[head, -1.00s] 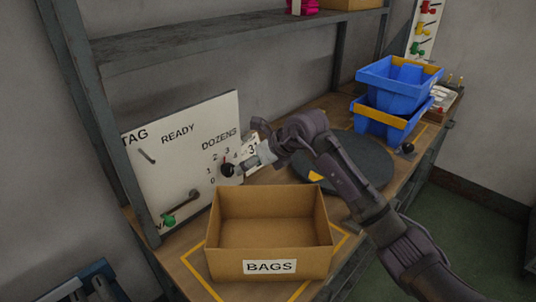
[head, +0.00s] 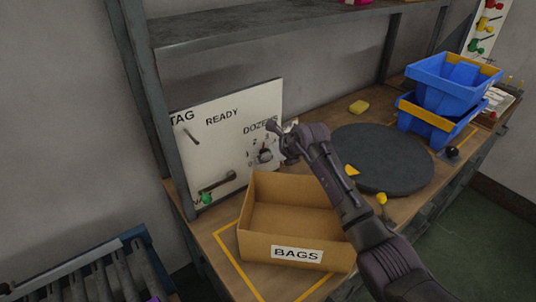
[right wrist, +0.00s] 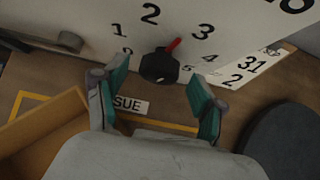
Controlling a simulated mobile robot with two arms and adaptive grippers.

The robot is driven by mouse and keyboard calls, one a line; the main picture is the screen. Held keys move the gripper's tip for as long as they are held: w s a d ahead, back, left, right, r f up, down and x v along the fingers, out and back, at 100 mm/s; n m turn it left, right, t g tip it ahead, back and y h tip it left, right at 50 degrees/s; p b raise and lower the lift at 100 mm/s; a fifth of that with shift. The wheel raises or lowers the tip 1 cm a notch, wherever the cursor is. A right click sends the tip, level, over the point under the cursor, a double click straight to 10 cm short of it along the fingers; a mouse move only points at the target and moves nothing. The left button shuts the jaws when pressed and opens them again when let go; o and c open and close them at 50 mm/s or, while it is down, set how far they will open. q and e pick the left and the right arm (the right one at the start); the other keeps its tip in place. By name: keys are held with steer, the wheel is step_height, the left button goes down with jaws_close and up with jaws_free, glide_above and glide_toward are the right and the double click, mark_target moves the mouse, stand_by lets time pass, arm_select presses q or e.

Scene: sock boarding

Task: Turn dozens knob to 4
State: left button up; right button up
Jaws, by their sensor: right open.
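The dozens knob (right wrist: 158,66) is a black dial with a red pointer on the white board (head: 215,143). In the right wrist view the pointer is tilted up and right, between the 2 and the 3. The numeral 4 (right wrist: 209,58) is to the knob's right, below the 3. My right gripper (right wrist: 158,82) is open, its green-padded fingers apart on either side of the knob's lower side; contact cannot be told. In the head view the knob (head: 265,155) is just left of my right gripper (head: 282,142). My left gripper is not in view.
An open cardboard box labelled BAGS (head: 297,254) stands before the board. A dark round turntable (head: 385,158) lies to the right, with stacked blue bins (head: 450,90) beyond it. A shelf (head: 290,25) hangs above. A green-knobbed lever (head: 207,197) is at the board's lower left.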

steer(key=shift+x, duration=0.8)
steer(key=c, duration=1.2)
steer(key=shift+o, duration=0.2)
steer(key=shift+w+d+f+m+g+y+b, duration=0.1)
steer(key=shift+m+g+y+b, duration=0.2)
steer(key=shift+y+b, duration=0.25)
steer(key=shift+d+f+m+g+y+b, duration=0.1)
steer(key=shift+m+g+y+b, duration=0.2)
steer(key=shift+y+b, duration=0.25)
steer(key=m+g+y+b, duration=0.1)
steer(key=b, duration=0.2)
steer(key=shift+y, duration=0.4)
steer(key=shift+m+y+b, duration=0.4)
steer(key=shift+b, duration=0.2)
steer(key=shift+r, duration=0.1)
